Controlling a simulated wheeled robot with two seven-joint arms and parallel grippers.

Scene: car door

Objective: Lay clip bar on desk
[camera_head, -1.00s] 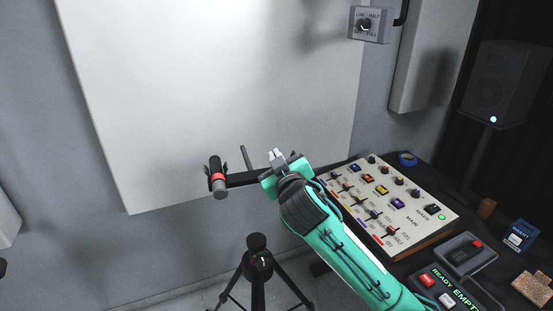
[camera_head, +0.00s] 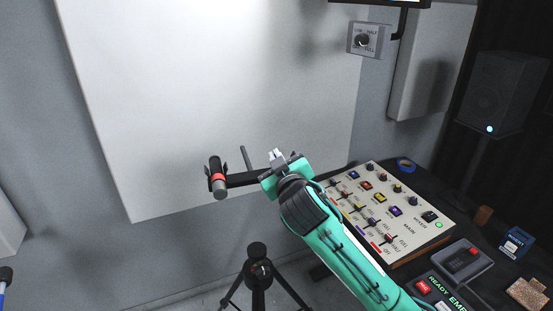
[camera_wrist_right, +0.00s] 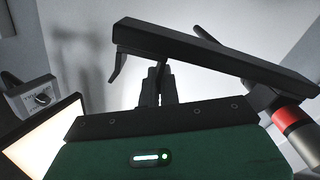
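The clip bar (camera_head: 243,180) is a dark bar held up in the air in front of the pale wall panel. At its left end a clip holds a dark cylinder with a red band (camera_head: 218,184). My right gripper (camera_head: 276,157) is at the bar's right end and appears shut on it. In the right wrist view the bar (camera_wrist_right: 215,55) runs across above the fingers (camera_wrist_right: 160,88), with the red-banded cylinder (camera_wrist_right: 292,122) at the right. The dark desk (camera_head: 437,262) is at the lower right, well apart from the bar. My left gripper is out of view.
A mixer (camera_head: 440,213) takes up much of the desk. A tripod stand (camera_head: 258,270) is below the bar. A knob box (camera_head: 369,39) is on the wall.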

